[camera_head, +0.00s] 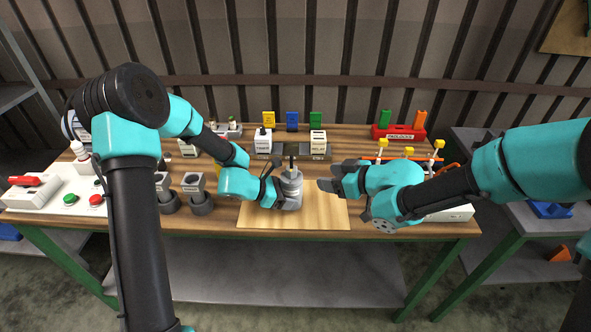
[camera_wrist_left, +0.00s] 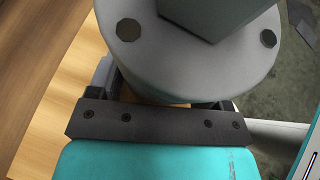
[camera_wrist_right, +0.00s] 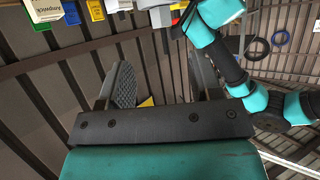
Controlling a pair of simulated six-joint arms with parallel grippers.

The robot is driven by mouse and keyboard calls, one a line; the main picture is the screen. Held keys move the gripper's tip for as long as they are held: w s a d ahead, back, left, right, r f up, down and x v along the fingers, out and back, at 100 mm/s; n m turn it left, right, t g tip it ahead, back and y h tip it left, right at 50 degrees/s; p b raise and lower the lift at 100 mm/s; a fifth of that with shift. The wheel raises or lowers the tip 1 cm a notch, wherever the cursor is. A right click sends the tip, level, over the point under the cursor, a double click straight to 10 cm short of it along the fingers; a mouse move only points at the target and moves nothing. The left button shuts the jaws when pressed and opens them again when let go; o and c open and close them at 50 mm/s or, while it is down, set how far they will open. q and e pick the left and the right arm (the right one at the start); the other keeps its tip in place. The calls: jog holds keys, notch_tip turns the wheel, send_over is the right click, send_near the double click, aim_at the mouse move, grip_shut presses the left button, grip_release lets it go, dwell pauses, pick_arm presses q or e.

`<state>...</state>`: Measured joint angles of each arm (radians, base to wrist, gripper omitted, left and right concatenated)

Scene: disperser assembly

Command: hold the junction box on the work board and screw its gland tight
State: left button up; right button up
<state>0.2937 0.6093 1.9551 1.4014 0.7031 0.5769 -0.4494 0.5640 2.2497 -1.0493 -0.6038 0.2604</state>
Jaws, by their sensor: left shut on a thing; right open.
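The junction box (camera_head: 291,184) is a grey round body standing on the light wooden work board (camera_head: 320,216). A dark upright piece rises from its top; I cannot tell whether it is the gland. My left gripper (camera_head: 281,192) is shut on the box's side, low at the board. In the left wrist view the grey box (camera_wrist_left: 190,60) with dark bolt heads fills the top and hides the fingertips. My right gripper (camera_head: 330,178) is open and empty, right of the box and apart from it. Its two spread fingers (camera_wrist_right: 163,85) show in the right wrist view.
Dark cup-like holders (camera_head: 196,195) stand left of the board. A dark rack with white blocks (camera_head: 318,145) is behind it. A red tray (camera_head: 399,133) is at the back right, near a stand with yellow-tipped pegs (camera_head: 408,152). The board's front right is clear.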

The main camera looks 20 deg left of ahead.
aim_at(294, 170)
jog(key=shift+w+a+r+y, duration=0.1)
jog(key=shift+a+r+y, duration=0.15)
jog(key=shift+r, duration=0.3)
jog(key=x, duration=1.2)
jog(key=c, duration=0.9)
jog(key=shift+c, duration=0.2)
